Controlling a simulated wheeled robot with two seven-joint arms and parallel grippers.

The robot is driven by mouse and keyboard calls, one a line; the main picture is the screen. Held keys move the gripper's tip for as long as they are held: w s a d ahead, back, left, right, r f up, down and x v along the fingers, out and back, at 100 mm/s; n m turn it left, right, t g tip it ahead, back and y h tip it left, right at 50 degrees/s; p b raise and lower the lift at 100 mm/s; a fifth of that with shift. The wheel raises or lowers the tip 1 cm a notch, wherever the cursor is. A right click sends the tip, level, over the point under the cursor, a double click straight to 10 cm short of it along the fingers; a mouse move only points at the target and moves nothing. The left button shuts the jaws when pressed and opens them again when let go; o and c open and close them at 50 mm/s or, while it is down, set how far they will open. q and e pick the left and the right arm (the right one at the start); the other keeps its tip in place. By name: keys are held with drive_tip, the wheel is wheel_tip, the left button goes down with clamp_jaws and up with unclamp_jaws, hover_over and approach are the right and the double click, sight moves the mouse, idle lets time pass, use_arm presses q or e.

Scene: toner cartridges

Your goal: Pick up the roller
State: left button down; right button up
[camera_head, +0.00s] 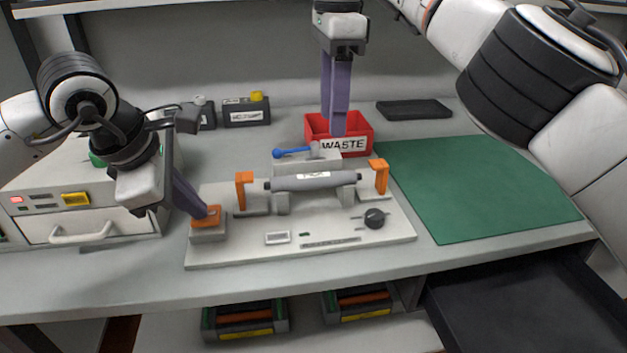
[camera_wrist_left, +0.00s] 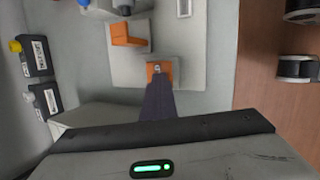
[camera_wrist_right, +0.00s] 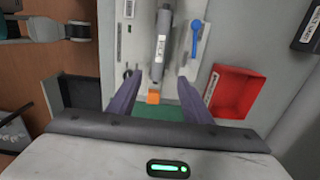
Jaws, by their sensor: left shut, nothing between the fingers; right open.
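The grey roller (camera_head: 312,182) lies level across a light grey fixture (camera_head: 330,240), between two upright orange clips (camera_head: 241,187) and (camera_head: 380,175). It also shows in the right wrist view (camera_wrist_right: 162,45). My left gripper (camera_head: 205,214) is shut with nothing between its fingers, its tips at the orange-topped block (camera_head: 207,217) on the fixture's left corner; in the left wrist view the tips (camera_wrist_left: 160,82) meet that orange top. My right gripper (camera_head: 334,132) is open and empty, pointing down above the back of the fixture, in front of or over the red bin; its fingers also show in the right wrist view (camera_wrist_right: 155,85).
A red WASTE bin (camera_head: 359,136) stands behind the fixture. A blue-handled lever (camera_head: 292,153) is at the fixture's back. A green mat (camera_head: 475,185) lies at right, clear. A white drawer unit (camera_head: 85,215) is at left. Black bottles (camera_head: 246,111) stand at the back.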

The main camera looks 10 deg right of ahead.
hover_over(327, 173)
drive_tip(key=f, duration=0.5)
drive_tip(key=shift+d+f, duration=0.35)
drive_tip(key=shift+a+f, duration=0.15)
drive_tip(key=shift+f, duration=1.35)
drive_tip(key=shift+a+f, duration=0.15)
drive_tip(key=shift+f, duration=1.35)
drive_tip(key=shift+c, duration=0.4)
clamp_jaws()
